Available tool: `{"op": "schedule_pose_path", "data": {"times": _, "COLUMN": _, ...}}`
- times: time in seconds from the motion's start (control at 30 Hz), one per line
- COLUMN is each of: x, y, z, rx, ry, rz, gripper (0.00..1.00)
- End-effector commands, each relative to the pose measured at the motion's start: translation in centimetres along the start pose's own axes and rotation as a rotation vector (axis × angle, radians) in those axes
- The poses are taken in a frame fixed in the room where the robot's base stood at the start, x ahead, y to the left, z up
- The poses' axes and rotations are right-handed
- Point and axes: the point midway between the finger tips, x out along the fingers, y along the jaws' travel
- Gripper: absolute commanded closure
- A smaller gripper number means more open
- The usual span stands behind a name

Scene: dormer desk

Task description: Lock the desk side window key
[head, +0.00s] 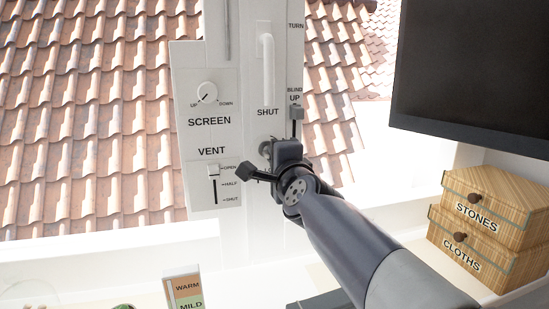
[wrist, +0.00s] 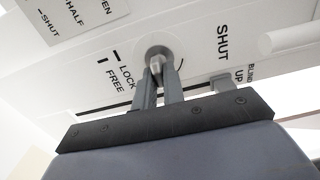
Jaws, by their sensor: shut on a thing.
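The window key (wrist: 156,64) sits in a round pale lock plate (wrist: 147,50) on the white window post. My gripper (wrist: 158,78) is shut on the key, with one finger on each side of it. The words LOCK (wrist: 127,76) and FREE (wrist: 114,82) are printed beside the plate, each with a short black mark. Which mark the key points at I cannot tell. In the head view my gripper (head: 268,156) reaches the post below the word SHUT and hides most of the lock (head: 264,147).
Left of the lock are the SCREEN knob (head: 207,92) and the VENT slider (head: 213,170), which stands near OPEN. The window handle (head: 268,70) is above, and the BLIND slider (head: 297,113) is just right. Wooden drawers (head: 490,210) and a dark screen (head: 475,70) stand at right.

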Motion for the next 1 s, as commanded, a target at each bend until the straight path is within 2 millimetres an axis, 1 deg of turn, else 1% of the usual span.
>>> {"op": "schedule_pose_path", "data": {"times": 0.43, "x": 0.01, "y": 0.03, "z": 0.0, "rx": 0.011, "ry": 0.0, "rz": 0.001, "gripper": 1.0}}
{"op": "schedule_pose_path", "data": {"times": 0.47, "x": 0.01, "y": 0.03, "z": 0.0, "rx": 0.011, "ry": 0.0, "rz": 0.001, "gripper": 0.88}}
{"op": "schedule_pose_path", "data": {"times": 0.7, "x": 0.01, "y": 0.02, "z": 0.0, "rx": 0.009, "ry": 0.0, "rz": 0.0, "gripper": 0.68}}
{"op": "schedule_pose_path", "data": {"times": 1.0, "x": -0.25, "y": -0.05, "z": 0.0, "rx": 0.008, "ry": 0.0, "rz": 0.0, "gripper": 0.68}}
